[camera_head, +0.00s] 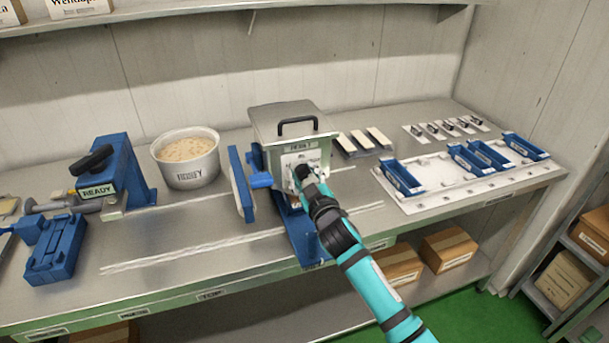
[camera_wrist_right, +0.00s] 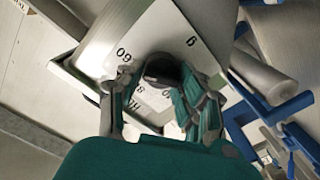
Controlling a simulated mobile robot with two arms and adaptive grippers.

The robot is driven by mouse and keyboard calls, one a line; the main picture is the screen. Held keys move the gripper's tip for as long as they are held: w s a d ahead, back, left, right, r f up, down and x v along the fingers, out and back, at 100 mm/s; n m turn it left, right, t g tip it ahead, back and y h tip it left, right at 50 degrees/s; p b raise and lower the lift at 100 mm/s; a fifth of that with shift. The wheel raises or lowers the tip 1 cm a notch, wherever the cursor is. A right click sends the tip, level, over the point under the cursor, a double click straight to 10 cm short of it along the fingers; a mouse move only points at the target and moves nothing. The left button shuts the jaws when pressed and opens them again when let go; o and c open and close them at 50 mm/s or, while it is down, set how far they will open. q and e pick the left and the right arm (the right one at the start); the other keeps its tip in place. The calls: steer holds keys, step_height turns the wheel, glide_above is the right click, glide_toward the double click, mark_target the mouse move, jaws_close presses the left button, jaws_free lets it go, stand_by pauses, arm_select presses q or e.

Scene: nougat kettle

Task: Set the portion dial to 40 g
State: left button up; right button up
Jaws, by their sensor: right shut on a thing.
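The portion dial is a dark round knob (camera_wrist_right: 163,68) on a white scale plate (camera_wrist_right: 180,25) with black numbers. The plate shows on the front of the metal hopper machine (camera_head: 290,125) in the head view. My right gripper (camera_head: 303,172) reaches the machine's front from the lower right. In the right wrist view its fingers (camera_wrist_right: 160,92) are closed around the knob. Some numbers lie behind the fingers and knob. I cannot tell which number the dial points to. My left gripper is not in view.
A blue paddle (camera_head: 241,184) stands left of the machine. A pot of pale mass (camera_head: 188,174) and a blue press (camera_head: 130,170) are further left. Right of it are white-topped blocks (camera_head: 378,137) and a white board (camera_head: 440,200) with blue trays. Cartons (camera_head: 447,246) sit below.

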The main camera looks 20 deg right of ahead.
steer(key=n+p, duration=0.1)
steer(key=n, duration=0.4)
steer(key=shift+a+f+n, duration=0.1)
steer(key=shift+n, duration=0.3)
steer(key=n+p, duration=0.1)
steer(key=n, duration=0.5)
steer(key=shift+f, duration=0.1)
steer(key=n+p, duration=0.2)
steer(key=n, duration=0.4)
steer(key=shift+f+n, duration=0.1)
steer(key=shift+n, duration=0.2)
steer(key=n+p, duration=0.1)
steer(key=n, duration=0.4)
steer(key=shift+f+p, duration=0.2)
steer(key=shift+p, duration=0.15)
steer(key=shift+n, duration=0.4)
steer(key=o, duration=1.1)
